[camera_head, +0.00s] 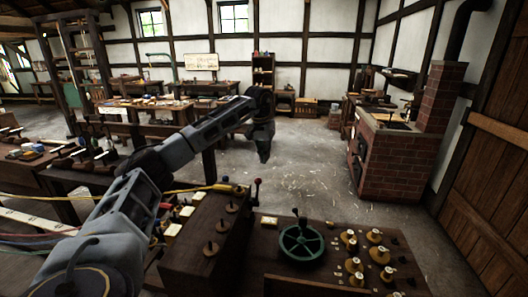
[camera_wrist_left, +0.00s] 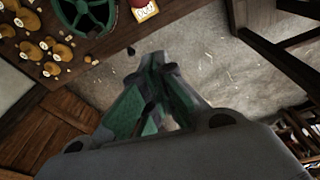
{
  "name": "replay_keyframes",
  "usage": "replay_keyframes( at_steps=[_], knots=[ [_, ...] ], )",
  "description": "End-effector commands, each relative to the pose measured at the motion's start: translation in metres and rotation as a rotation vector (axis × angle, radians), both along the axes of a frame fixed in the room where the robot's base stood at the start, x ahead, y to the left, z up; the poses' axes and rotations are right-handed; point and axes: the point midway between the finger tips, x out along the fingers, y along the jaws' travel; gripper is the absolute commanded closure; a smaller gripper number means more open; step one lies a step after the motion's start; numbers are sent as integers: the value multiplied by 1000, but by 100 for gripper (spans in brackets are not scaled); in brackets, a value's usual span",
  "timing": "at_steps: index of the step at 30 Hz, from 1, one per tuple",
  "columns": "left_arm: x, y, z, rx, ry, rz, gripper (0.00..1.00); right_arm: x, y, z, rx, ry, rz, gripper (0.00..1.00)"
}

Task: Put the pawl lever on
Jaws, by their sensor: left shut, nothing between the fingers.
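A green handwheel (camera_head: 302,244) lies on a dark wooden bench top, with an upright black-knobbed lever or handle (camera_head: 296,213) at its rim. A thin upright lever with a dark red knob (camera_head: 257,186) stands to its left, at the bench's far edge. I cannot tell which of these is the pawl lever. My left gripper (camera_head: 264,155) hangs beyond the far edge, above the floor, shut and empty, apart from both. In the left wrist view its fingers (camera_wrist_left: 160,65) are together, with the green wheel (camera_wrist_left: 84,14) at top left. My right gripper is not in view.
Several brass-coloured pegs (camera_head: 375,236) stand right of the wheel. A brick forge (camera_head: 395,160) is at right. Open floor (camera_head: 305,175) lies beyond the bench.

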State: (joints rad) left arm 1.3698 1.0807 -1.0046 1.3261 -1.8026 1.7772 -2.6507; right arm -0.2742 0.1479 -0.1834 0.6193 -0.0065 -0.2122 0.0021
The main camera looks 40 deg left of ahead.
Motion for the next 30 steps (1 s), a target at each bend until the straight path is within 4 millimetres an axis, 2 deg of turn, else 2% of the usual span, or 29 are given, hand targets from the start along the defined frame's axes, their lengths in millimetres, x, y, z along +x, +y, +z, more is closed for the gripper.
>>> replay_keyframes(
  at_steps=[14,30],
  knots=[
    [9,1,-64,1,1,0,100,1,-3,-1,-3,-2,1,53],
    [-23,-9,-55,1,-1,-1,100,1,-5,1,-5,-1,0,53]
  ],
)
